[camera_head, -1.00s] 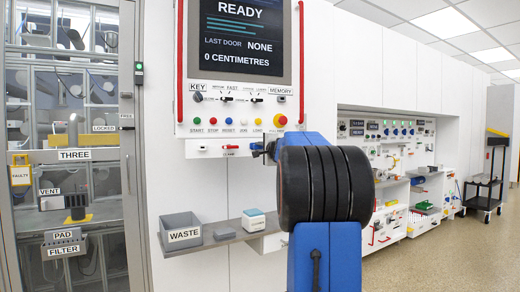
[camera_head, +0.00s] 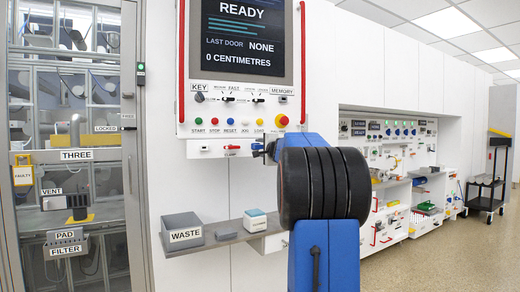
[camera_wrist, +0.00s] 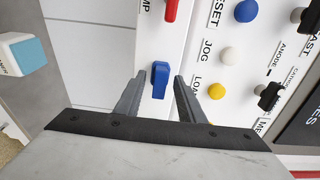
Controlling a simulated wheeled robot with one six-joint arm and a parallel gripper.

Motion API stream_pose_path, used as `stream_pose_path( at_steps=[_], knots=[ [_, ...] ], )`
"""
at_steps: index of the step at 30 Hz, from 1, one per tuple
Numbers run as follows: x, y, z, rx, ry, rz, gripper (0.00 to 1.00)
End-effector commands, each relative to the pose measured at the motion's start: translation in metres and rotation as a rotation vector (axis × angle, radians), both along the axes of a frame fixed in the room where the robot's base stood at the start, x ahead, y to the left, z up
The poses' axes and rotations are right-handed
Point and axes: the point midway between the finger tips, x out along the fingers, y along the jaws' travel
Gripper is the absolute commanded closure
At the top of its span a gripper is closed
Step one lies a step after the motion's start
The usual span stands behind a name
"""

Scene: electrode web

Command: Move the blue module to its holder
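The blue module (camera_wrist: 160,80) is a small blue block on the white panel ledge, between the two fingers of my gripper (camera_wrist: 158,88) in the wrist view. A gap shows on each side of it, so the fingers are open around it and not pressed on it. In the head view my gripper (camera_head: 262,150) is at the lower right edge of the control panel, and my arm hides much of this spot. A red module (camera_wrist: 171,9) sits further along the same ledge; it also shows in the head view (camera_head: 232,148). I cannot make out which place is the blue module's holder.
The control panel (camera_head: 190,128) has several buttons and switches close to my gripper. Below it, a shelf (camera_head: 230,238) holds a grey WASTE bin (camera_head: 184,236) and a white-and-blue box (camera_head: 255,220). A glass-fronted cabinet stands at left, and open floor (camera_head: 450,252) lies at right.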

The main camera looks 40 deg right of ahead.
Motion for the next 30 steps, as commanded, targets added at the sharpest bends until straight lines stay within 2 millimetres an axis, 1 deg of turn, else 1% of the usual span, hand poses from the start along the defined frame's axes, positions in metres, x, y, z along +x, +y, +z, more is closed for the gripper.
stream_pose_path(
  at_steps=[5, 8, 11, 27, 30],
  knots=[
    [-0.004, 0.002, 0.001, 0.0, -0.001, 0.0, 0.64],
    [-0.013, 0.005, 0.001, -0.001, -0.001, -0.001, 0.64],
    [-0.028, 0.011, 0.002, -0.001, -0.001, -0.002, 0.64],
    [-0.123, 0.048, 0.001, 0.0, -0.001, -0.002, 0.64],
    [-0.138, 0.054, 0.001, -0.001, -0.001, -0.002, 0.64]
  ],
)
